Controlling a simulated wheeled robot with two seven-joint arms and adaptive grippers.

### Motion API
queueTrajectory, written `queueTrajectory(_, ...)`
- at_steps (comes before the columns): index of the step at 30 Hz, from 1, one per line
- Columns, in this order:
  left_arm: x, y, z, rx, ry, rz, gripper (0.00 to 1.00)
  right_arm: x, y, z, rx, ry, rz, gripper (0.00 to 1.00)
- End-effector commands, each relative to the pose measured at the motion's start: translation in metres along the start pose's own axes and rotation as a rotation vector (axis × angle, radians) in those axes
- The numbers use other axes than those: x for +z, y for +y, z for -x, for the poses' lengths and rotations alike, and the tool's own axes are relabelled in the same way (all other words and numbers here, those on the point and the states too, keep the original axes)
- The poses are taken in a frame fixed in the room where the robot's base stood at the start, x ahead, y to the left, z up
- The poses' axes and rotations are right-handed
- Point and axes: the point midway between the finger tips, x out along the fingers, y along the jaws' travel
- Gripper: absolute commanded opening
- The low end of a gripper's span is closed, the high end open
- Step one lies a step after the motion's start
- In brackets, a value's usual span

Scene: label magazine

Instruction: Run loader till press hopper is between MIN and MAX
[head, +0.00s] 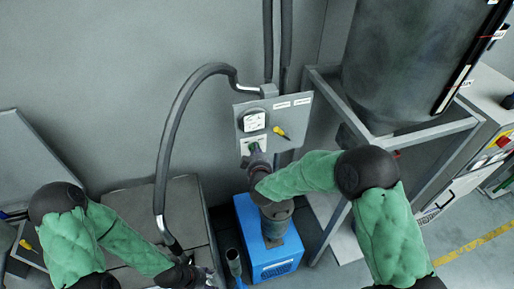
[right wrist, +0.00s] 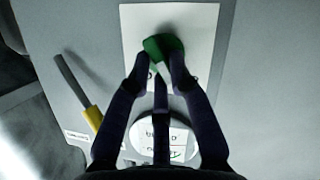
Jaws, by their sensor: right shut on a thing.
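A grey control panel (head: 290,112) is on the wall, with a green knob (right wrist: 158,45) on a white plate. My right gripper (head: 253,156) is shut on the green knob; its fingers (right wrist: 160,68) close around it in the right wrist view. The large grey press hopper (head: 405,55) stands in a frame at the upper right. A dark strip with small labels and a red mark (head: 494,36) runs along its right side; the level cannot be read. A blue loader unit (head: 275,262) stands below the panel. My left gripper (head: 196,279) is low at left, its jaws unclear.
A round white dial plate (head: 254,121) and a yellow-collared lever (right wrist: 91,116) are on the panel. A grey hose (head: 166,150) loops down at left. The metal frame (head: 335,92) stands right of the panel. Grey boxes (head: 130,205) fill the lower left.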

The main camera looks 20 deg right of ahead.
Motion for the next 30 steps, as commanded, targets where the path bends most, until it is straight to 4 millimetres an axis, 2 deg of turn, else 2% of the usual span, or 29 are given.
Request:
queueTrajectory(1,0.0001,0.0009,0.0025,0.0,0.0,0.0,0.55,0.0097,-0.0079,0.002,-0.003,-0.021,0.035,0.0)
queueTrajectory(12,0.0004,0.0026,0.0072,0.0,0.0,0.0,0.55,0.011,-0.0092,0.0013,0.07,-0.021,0.212,0.0)
queueTrajectory(30,0.0004,0.0029,0.008,0.0,0.0,0.0,0.55,0.0115,-0.0086,0.0012,0.089,-0.022,0.254,0.0)
